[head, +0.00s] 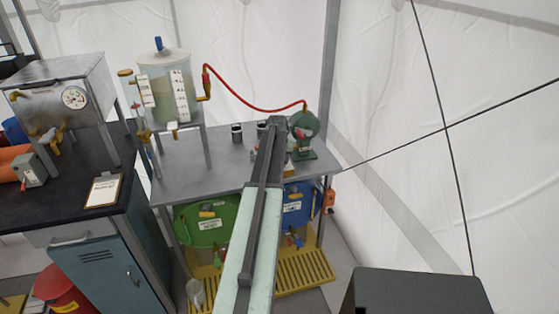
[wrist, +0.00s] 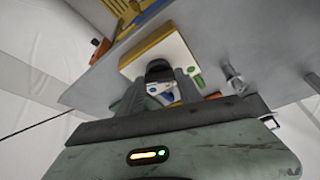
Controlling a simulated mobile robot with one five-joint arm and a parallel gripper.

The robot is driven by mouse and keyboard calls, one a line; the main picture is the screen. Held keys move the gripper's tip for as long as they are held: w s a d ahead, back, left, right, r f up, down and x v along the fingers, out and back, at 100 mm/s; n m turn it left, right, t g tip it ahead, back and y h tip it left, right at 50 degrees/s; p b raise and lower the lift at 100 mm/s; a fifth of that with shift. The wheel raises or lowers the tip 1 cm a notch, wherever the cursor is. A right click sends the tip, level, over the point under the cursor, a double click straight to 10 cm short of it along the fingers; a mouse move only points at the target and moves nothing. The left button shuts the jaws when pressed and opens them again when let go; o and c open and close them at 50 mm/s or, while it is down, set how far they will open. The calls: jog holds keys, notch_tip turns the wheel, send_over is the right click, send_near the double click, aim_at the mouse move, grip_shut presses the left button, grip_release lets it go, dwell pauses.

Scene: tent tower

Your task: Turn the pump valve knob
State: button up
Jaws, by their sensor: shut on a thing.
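A dark rounded knob (wrist: 159,68) stands on a white block with yellow sides (wrist: 162,52) in the wrist view. My gripper (wrist: 160,82) has a finger on each side of the knob and is shut on it. A green mark and a blue mark show on the block's face near the fingers. In the head view my arm reaches over the grey table beside a green pump (head: 304,124). The arm hides the knob and most of the block there, and which way the knob points is hard to tell.
A red hose (head: 250,101) links the pump to a clear tank (head: 165,78) on the grey table (head: 190,150). Small dark cups (head: 237,132) stand near my arm. Green and blue drums (head: 298,205) sit below. Thin ropes cross the right side.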

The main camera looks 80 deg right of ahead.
jog(key=n, duration=0.2)
jog(key=n+t, duration=0.1)
jog(key=n, duration=0.1)
jog(key=shift+s+d+t, duration=0.1)
jog(key=shift+s+t, duration=0.1)
jog(key=shift+t, duration=0.1)
jog(key=shift+s+n+t+y, duration=0.1)
jog(key=shift+n+t+y, duration=0.5)
jog(key=shift+n, duration=1.5)
jog(key=o, duration=1.4)
jog(key=shift+r, duration=0.1)
jog(key=p+v, duration=0.7)
jog(key=shift+s+r, duration=0.15)
jog(key=shift+r, duration=0.1)
